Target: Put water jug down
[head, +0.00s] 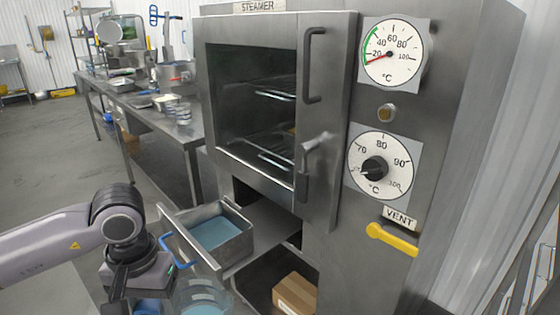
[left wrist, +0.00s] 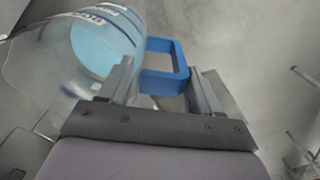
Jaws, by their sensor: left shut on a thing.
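The water jug is a clear vessel with a blue handle and blue water in it. In the head view the jug (head: 200,297) is low in the picture, cut off by the bottom edge. In the left wrist view the jug (left wrist: 95,45) is large at the upper left, with dark markings on its wall. My left gripper (left wrist: 162,78) is shut on the jug's blue handle (left wrist: 180,62), with a finger on each side. In the head view its fingers are mostly hidden by my wrist. The jug's base is out of view, so I cannot tell what is under it. My right gripper is not in view.
A steamer (head: 328,200) with gauges stands at the right, its door closed. An open metal water drawer (head: 246,240) holding blue water juts out beside the jug. A cardboard box (head: 295,293) sits below. A metal table (head: 150,112) with several containers stands behind left; grey floor is clear.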

